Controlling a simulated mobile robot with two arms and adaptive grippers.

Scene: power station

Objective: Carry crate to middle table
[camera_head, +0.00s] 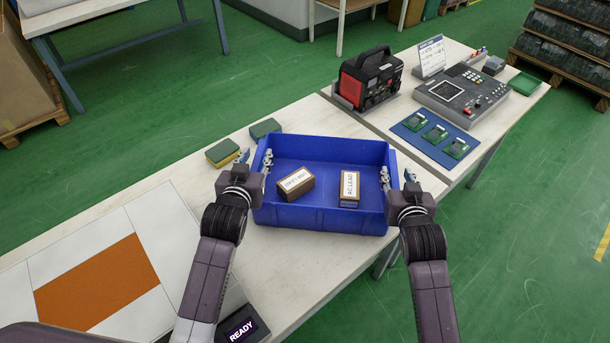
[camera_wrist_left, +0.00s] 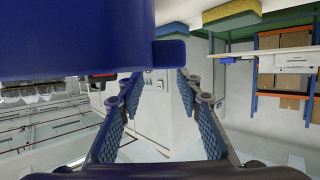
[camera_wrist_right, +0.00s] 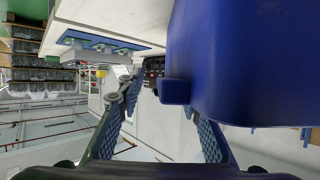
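The blue crate (camera_head: 320,219) is upright on the pale worktop in the head view, with two small labelled boxes inside, one marked "AC LEAD" (camera_head: 349,188) and one brown with a white label (camera_head: 296,184). My left gripper (camera_head: 256,164) is at its left end wall and my right gripper (camera_head: 396,180) is at its right end wall. Each seems to have one finger on either side of the wall. Both wrist views show spread fingers, with the crate (camera_wrist_left: 70,40) (camera_wrist_right: 235,60) close by. Whether the fingers touch the walls is hidden.
The worktop (camera_head: 285,265) carries two sponges (camera_head: 222,152) (camera_head: 265,128) behind the crate and an orange-and-white panel (camera_head: 98,284) at left. A "READY" box (camera_head: 243,328) is near. The adjoining table holds a red-black unit (camera_head: 368,80), circuit boards on a blue mat (camera_head: 436,139) and a control console (camera_head: 463,97).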

